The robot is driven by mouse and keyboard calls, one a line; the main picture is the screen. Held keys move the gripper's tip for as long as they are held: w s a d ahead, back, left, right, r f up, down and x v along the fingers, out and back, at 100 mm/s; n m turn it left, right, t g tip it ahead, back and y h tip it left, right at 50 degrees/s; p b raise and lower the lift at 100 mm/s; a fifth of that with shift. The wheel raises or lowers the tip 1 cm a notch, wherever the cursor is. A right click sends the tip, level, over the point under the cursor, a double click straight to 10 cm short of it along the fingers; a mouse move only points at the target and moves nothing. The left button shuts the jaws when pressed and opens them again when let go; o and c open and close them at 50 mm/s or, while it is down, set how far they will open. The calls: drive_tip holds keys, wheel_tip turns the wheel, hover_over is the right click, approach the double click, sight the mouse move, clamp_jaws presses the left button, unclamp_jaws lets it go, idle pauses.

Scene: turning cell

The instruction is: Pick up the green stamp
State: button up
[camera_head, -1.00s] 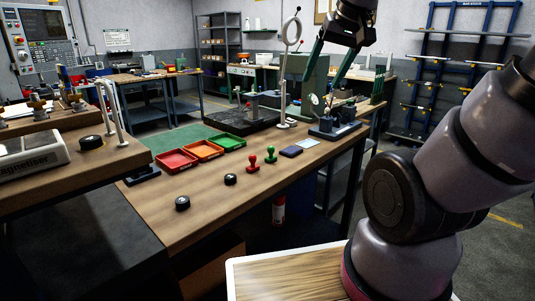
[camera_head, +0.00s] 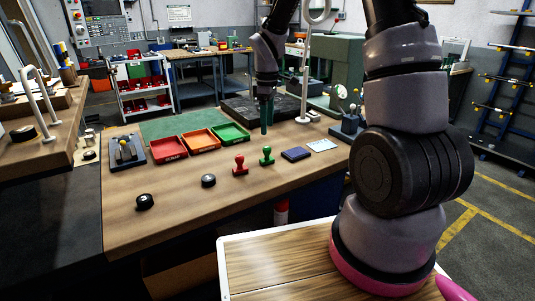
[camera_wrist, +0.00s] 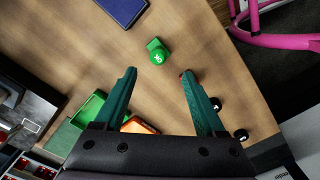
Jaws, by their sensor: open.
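The green stamp (camera_head: 267,156) stands upright on the wooden table, just right of the red stamp (camera_head: 239,165). In the wrist view the green stamp (camera_wrist: 157,50) is seen from above, ahead of and roughly between the two fingertips, not touching them. My gripper (camera_head: 267,124) points down above the table, behind the green stamp in the head view. In the wrist view its two green fingers (camera_wrist: 159,74) are apart with nothing held. The red stamp is mostly hidden by the right finger in the wrist view.
A red tray (camera_head: 168,150), an orange tray (camera_head: 200,141) and a green tray (camera_head: 231,132) stand left of the stamps. A dark blue pad (camera_head: 296,154) and a pale card (camera_head: 322,145) lie to the right. Two black round parts (camera_head: 145,202) (camera_head: 208,181) sit in front.

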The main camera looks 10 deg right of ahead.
sight(267, 147)
drive_tip(key=f, duration=1.1)
drive_tip(key=shift+w, duration=0.2)
clamp_jaws()
